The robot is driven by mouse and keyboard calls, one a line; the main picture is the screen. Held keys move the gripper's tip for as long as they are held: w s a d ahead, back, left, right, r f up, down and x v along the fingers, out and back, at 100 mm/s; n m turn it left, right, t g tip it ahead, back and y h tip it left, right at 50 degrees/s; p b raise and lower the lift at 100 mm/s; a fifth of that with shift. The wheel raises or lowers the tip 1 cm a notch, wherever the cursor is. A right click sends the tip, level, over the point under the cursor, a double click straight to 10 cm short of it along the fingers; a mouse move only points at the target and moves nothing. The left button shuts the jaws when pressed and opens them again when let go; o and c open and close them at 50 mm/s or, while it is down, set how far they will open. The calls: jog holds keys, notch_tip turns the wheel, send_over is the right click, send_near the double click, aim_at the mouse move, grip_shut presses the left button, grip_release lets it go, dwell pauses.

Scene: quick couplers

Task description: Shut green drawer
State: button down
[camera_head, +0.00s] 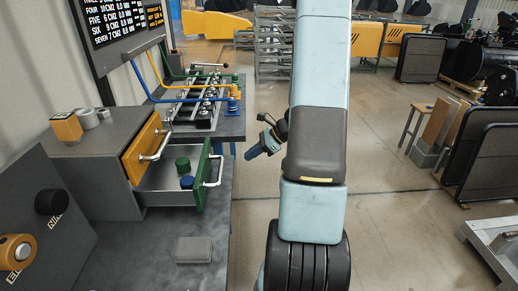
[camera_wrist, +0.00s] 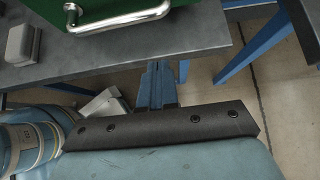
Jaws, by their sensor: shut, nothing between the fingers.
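The green drawer (camera_head: 205,172) is pulled out to the right from the lower part of a grey cabinet (camera_head: 85,155). A green cylinder (camera_head: 183,164) and a blue cylinder (camera_head: 187,182) sit inside it. Its silver handle (camera_head: 214,170) faces right, and the handle also shows at the top of the wrist view (camera_wrist: 120,20) beside the green front (camera_wrist: 50,38). My gripper (camera_head: 251,154) is shut and empty, to the right of the handle and apart from it.
An orange drawer (camera_head: 143,150) sits above the green one and looks shut. A grey box (camera_head: 194,250) lies on the table (camera_head: 180,275) in front of the drawer. A coupler rack (camera_head: 200,100) with coloured hoses stands behind.

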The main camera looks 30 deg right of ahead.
jog(key=w+a+f, duration=0.1)
jog(key=w+a, duration=0.2)
jog(key=a, duration=0.2)
jog(key=shift+w+a+f, duration=0.2)
jog(key=shift+a, duration=0.15)
